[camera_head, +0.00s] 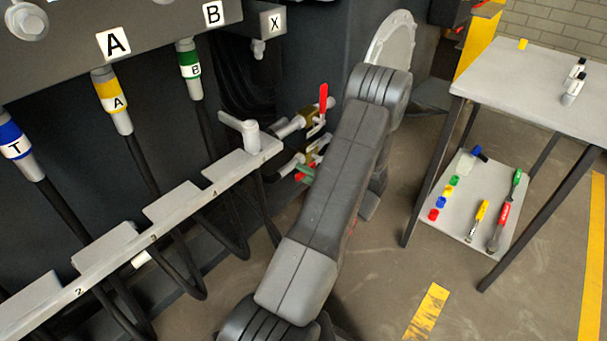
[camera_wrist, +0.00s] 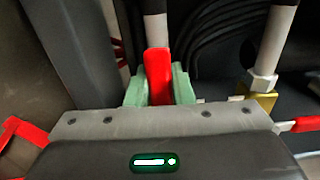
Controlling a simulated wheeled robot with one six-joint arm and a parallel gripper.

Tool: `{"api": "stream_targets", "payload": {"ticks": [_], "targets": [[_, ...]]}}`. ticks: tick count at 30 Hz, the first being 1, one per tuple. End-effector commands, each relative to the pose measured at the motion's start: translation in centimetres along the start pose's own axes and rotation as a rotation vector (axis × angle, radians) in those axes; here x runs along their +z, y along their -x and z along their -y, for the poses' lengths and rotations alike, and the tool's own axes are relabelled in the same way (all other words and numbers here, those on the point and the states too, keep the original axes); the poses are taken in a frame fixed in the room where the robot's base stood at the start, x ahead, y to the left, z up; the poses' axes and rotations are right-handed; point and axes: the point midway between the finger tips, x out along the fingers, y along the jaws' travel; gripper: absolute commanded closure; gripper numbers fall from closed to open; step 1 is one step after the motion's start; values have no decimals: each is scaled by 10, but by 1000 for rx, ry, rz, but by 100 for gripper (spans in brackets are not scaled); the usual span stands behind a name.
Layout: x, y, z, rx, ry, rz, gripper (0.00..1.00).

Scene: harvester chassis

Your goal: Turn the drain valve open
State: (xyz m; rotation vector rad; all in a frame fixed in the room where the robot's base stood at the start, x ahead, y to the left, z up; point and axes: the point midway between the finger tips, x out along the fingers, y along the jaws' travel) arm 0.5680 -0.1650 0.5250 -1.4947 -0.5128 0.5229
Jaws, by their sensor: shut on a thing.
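In the wrist view, my gripper (camera_wrist: 159,88) has pale green fingers closed on either side of a red valve lever (camera_wrist: 158,70). A white pipe stands behind that lever. In the head view, the green fingertips of my gripper (camera_head: 306,173) show at the lower brass valve (camera_head: 311,154), partly hidden by my arm. An upper brass valve (camera_head: 312,126) has a red lever (camera_head: 323,103) that points up. I see no label that tells which one is the drain valve. The valve body under the held lever is hidden by my gripper.
Another brass fitting (camera_wrist: 260,99) on a white pipe is right of my gripper. Black hoses run behind it. A grey bracket rail (camera_head: 150,236) with hoses lies at left. A table (camera_head: 525,75) with a tool shelf (camera_head: 463,205) stands at right, with open floor between.

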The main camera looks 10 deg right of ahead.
Motion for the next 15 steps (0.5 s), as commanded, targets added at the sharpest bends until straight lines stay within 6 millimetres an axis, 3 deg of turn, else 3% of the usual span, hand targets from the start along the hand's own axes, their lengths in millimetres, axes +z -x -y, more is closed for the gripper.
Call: {"api": "stream_targets", "payload": {"ticks": [1, 2, 5, 15], "targets": [[0, 0, 1, -2, -4, 0, 100], [0, 0, 1, -2, -4, 0, 75], [0, 0, 1, -2, -3, 0, 57], [0, 4, 1, -1, -2, -1, 57]]}}
